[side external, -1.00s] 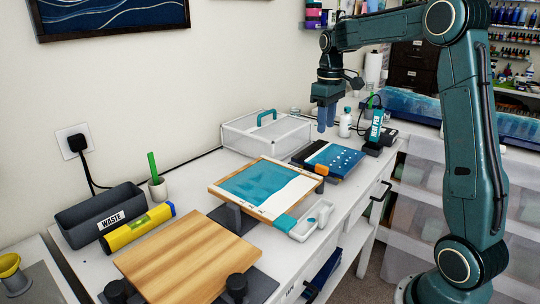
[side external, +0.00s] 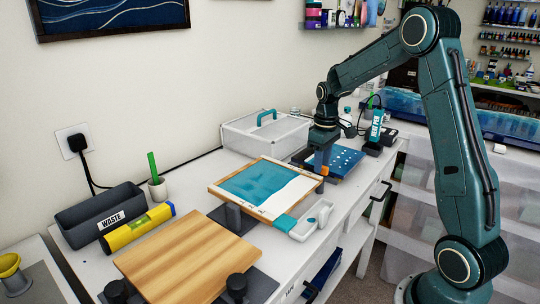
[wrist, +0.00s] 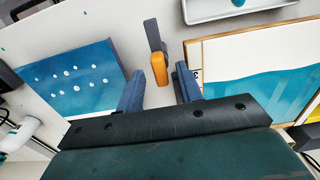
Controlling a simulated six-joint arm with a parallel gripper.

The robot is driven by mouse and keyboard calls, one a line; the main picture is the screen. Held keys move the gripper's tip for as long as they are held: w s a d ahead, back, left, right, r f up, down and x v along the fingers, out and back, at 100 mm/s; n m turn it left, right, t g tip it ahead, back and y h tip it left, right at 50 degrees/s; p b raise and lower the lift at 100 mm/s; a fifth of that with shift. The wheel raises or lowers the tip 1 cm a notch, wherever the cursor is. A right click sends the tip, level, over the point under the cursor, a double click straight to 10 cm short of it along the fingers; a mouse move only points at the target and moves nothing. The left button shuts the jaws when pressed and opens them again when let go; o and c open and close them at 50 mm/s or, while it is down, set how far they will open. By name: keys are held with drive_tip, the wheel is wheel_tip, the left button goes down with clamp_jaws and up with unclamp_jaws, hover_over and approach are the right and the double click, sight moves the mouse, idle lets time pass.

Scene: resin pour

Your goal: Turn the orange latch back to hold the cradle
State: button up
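The orange latch (wrist: 159,68) lies between the spread fingers of my gripper (wrist: 158,85) in the wrist view, a little beyond the fingertips. A dark grey piece (wrist: 152,35) adjoins the latch. The gripper (side external: 322,160) is open and points down over the latch (side external: 324,171) in the side view, at the right corner of the tilted board. The board (side external: 225,193), with a wooden edge and a teal and white surface, stands on a grey support (side external: 233,217), likely the cradle. I cannot tell whether the fingers touch the latch.
A blue panel with white dots (side external: 346,160) lies just behind the gripper. A white tray (side external: 311,221) is in front of the board. A clear case (side external: 265,135) with a teal handle stands behind. A wooden board (side external: 187,257) and a waste bin (side external: 97,215) are at left.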

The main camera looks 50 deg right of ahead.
drive_tip(key=shift+f, duration=0.35)
drive_tip(key=shift+c, duration=0.3)
clamp_jaws()
